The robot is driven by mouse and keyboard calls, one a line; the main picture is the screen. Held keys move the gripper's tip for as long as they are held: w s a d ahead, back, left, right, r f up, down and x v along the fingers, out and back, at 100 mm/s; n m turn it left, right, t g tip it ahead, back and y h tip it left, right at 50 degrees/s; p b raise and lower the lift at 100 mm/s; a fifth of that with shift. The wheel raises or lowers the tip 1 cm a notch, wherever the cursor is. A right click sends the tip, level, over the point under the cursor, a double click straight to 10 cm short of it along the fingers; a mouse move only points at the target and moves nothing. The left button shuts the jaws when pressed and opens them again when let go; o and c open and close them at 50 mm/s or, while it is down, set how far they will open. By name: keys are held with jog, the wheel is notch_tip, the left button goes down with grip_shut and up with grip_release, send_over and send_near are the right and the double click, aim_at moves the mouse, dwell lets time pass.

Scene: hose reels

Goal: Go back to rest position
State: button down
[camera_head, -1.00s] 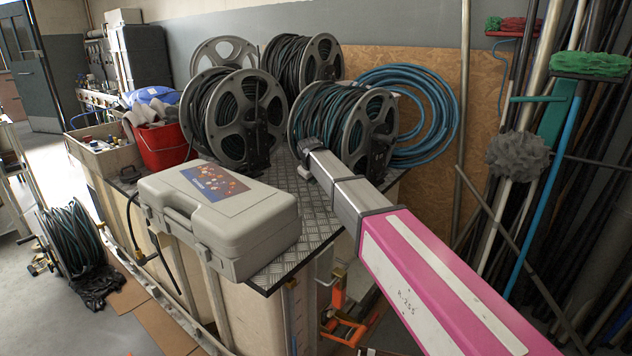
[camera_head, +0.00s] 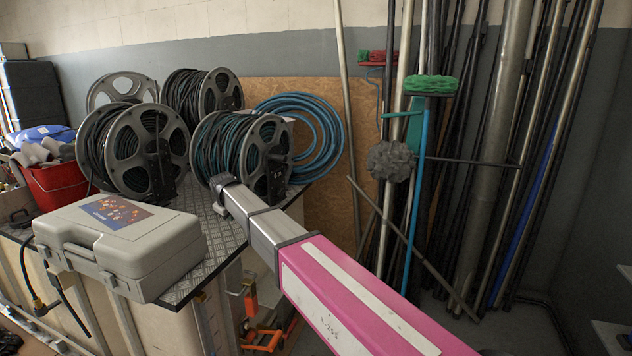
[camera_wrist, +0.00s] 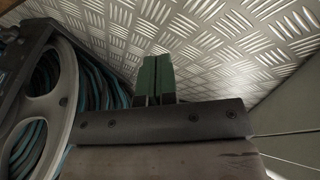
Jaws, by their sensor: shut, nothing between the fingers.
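My gripper (camera_wrist: 155,64) shows in the wrist view as two dark green fingers lying against each other, shut and empty, in front of the metal checker plate top (camera_wrist: 215,45). In the head view my arm reaches to the right-hand hose reel (camera_head: 240,148), with its end close to the reel's lower front. The fingers are hidden there. In the wrist view a reel (camera_wrist: 55,110) with blue-green hose fills the left side, close beside my gripper. I cannot tell whether anything touches.
A blue hose coil (camera_head: 318,140) hangs behind. Poles and brushes (camera_head: 432,85) lean against the wall at right.

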jog(key=s+d+f+m+g, duration=0.1)
jog(key=s+d+f+m, duration=0.3)
jog(key=d, duration=0.6)
jog(key=s+d+f+g+h, duration=0.1)
jog(key=d+f, duration=0.4)
jog(key=d, duration=0.5)
jog(key=s+d+f+m+g, duration=0.1)
jog(key=s+d+f+m, duration=0.3)
jog(key=d, duration=0.6)
jog(key=s+d+f+m+g, duration=0.1)
jog(key=s+d+f, duration=0.3)
jog(key=s+d, duration=0.4)
jog(key=s+d+f+m+g, duration=0.1)
jog(key=s+d+f+m, duration=0.2)
jog(key=d, duration=1)
jog(key=s+f, duration=0.2)
jog(key=s, duration=0.3)
jog(key=shift+s+d, duration=0.15)
jog(key=shift+d, duration=0.15)
